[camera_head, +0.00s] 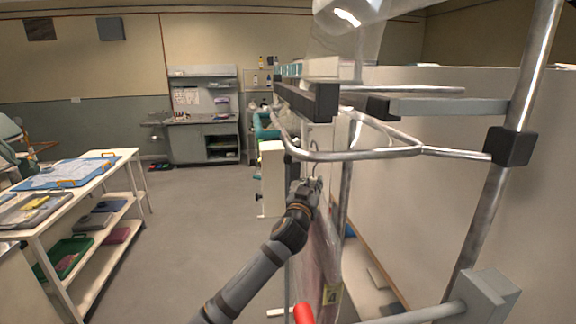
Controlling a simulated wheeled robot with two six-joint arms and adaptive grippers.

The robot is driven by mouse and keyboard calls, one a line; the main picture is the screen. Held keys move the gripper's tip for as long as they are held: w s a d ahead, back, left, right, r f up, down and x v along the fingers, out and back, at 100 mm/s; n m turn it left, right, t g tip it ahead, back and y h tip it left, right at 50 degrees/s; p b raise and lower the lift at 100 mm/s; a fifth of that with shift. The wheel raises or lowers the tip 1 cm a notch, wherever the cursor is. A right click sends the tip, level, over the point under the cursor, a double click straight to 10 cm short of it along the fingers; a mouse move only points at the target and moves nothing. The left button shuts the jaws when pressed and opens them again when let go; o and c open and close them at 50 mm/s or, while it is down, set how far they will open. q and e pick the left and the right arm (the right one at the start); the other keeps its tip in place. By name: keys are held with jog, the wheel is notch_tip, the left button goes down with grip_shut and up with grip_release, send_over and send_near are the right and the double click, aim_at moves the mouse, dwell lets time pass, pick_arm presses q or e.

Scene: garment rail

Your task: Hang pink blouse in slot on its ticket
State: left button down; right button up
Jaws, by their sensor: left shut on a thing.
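My left gripper (312,187) is shut on the hanger (317,170) of the pink blouse, just below its hook. The blouse (322,250) hangs down below the gripper, pale pink, seen nearly edge-on and partly hidden by my left arm. A yellow ticket (331,294) with a dark mark, perhaps a 4, is low on it. The garment rail's bent metal tube (365,154) is above and right of the gripper. The hook is close under the rail's left part; whether they touch I cannot tell. Slot markings cannot be read. My right gripper is not in view.
A dark bar (307,101) and an upright chrome post (505,170) with a black clamp (511,146) belong to the rail frame. A white panel stands behind on the right. A shelved trolley (90,215) stands left; the floor between is clear.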

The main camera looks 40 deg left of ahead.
pick_arm(q)
jog(key=shift+s+d+r, duration=0.1)
jog(key=shift+s+d, duration=1.15)
jog(key=shift+d, duration=0.2)
jog(key=shift+s+d, duration=1.2)
jog(key=shift+d, duration=0.25)
jog(key=shift+a, duration=0.1)
